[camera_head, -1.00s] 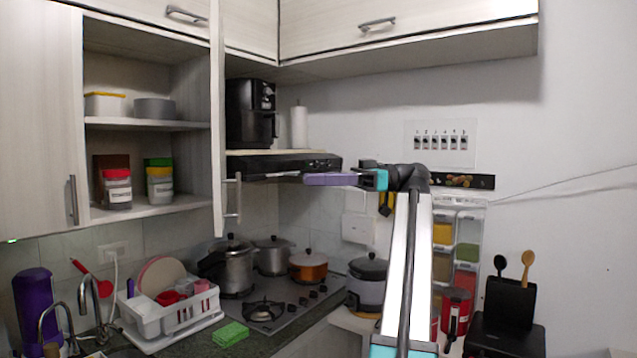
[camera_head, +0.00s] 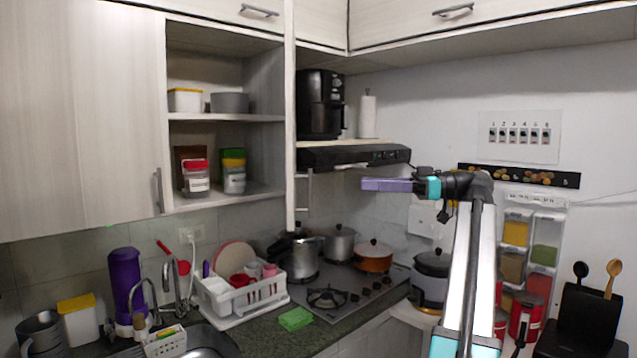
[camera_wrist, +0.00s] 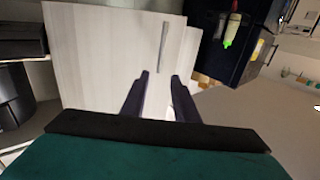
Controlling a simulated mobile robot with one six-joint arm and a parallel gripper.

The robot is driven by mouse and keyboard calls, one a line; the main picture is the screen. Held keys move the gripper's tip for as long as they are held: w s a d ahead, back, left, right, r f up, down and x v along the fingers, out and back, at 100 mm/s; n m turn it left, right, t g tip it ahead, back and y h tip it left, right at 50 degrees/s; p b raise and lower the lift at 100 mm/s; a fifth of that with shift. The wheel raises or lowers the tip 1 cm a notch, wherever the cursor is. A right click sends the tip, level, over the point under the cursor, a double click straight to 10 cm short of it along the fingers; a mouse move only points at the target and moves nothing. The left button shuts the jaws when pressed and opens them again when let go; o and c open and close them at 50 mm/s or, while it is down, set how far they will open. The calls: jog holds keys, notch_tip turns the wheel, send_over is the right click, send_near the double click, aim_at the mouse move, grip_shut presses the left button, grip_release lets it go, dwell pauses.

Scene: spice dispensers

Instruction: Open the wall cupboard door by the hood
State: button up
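The wall cupboard by the hood stands open in the head view, its shelves showing. Its pale door (camera_head: 290,110) sticks out nearly edge-on, between the shelves and the black hood (camera_head: 352,155). A bar handle (camera_head: 309,188) shows low on the door's hood side. My gripper (camera_head: 366,185), with purple fingers, is in the air right of this handle and apart from it, just below the hood in the picture. In the wrist view my gripper (camera_wrist: 158,77) has its two fingers apart with nothing between them. A pale panel with a bar handle (camera_wrist: 163,44) lies beyond; I cannot tell which door it is.
Jars and tubs stand on the cupboard shelves (camera_head: 225,117). A black appliance (camera_head: 320,104) and a paper roll (camera_head: 367,115) stand above the hood. Below are pots (camera_head: 373,257), the stove (camera_head: 345,290) and a dish rack (camera_head: 240,295). A closed cupboard door (camera_head: 120,120) is at left.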

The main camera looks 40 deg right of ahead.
jog(key=shift+a, duration=0.1)
jog(key=p+x, duration=0.4)
jog(key=x, duration=0.9)
jog(key=shift+w+a+p, duration=0.15)
jog(key=shift+w+p, duration=0.15)
jog(key=shift+p, duration=0.05)
jog(key=shift+c, duration=0.2)
grip_shut()
